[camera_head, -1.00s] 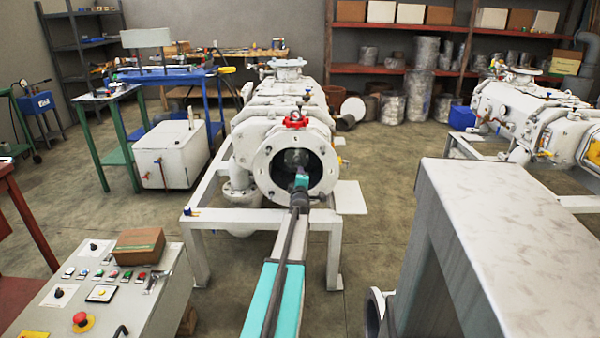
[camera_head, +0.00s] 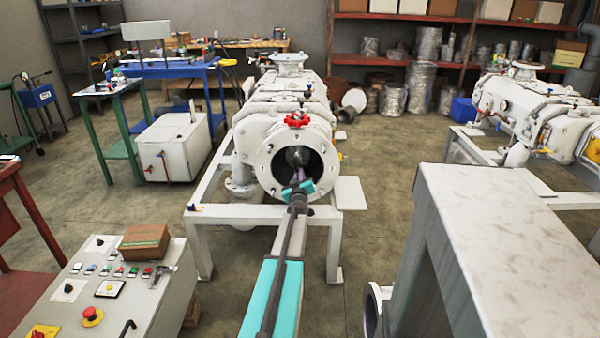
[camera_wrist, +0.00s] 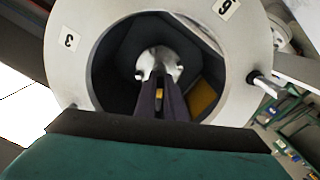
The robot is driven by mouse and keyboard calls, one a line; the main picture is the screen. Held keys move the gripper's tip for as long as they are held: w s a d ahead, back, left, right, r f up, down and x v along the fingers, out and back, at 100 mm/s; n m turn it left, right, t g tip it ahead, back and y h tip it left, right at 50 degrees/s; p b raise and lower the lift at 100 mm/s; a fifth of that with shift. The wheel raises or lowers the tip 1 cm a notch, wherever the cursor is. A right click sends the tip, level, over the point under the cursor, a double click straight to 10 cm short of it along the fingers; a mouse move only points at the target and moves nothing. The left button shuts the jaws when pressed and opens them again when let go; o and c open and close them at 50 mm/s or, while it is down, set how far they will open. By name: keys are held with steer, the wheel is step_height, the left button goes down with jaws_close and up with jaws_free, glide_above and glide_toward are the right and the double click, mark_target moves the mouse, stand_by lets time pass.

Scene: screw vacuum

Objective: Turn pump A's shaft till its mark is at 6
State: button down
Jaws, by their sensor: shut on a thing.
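The pump (camera_head: 285,130) in front of me has a round white flange (camera_head: 265,165) with a dark opening; no letter A is readable on it. My gripper (camera_head: 301,180) reaches into this opening. In the wrist view, the two dark fingers of my gripper (camera_wrist: 159,82) are shut on the pale metal shaft end (camera_wrist: 158,62). The flange (camera_wrist: 85,75) carries a label 3 (camera_wrist: 70,42) at left and a label that looks like 6 (camera_wrist: 227,7) at upper right. A small yellow spot (camera_wrist: 158,95) shows between the fingers; I cannot tell whether it is the shaft's mark.
A yellow patch (camera_wrist: 203,97) shows inside the opening. A red valve handle (camera_head: 297,119) sits above the flange. A control panel (camera_head: 95,290) stands at lower left, a large pale block (camera_head: 500,230) at right. Another pump (camera_head: 530,105) stands at the back right.

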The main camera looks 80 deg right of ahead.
steer(key=m, duration=0.2)
steer(key=m+p, duration=0.1)
steer(key=m, duration=0.2)
steer(key=shift+w, duration=0.35)
steer(key=shift+f, duration=0.1)
steer(key=c, duration=1.8)
jaws_free()
steer(key=shift+c, duration=0.2)
steer(key=shift+a, duration=0.1)
steer(key=s+a, duration=0.1)
steer(key=a, duration=1.2)
steer(key=shift+s+a, duration=0.3)
steer(key=shift+s, duration=0.05)
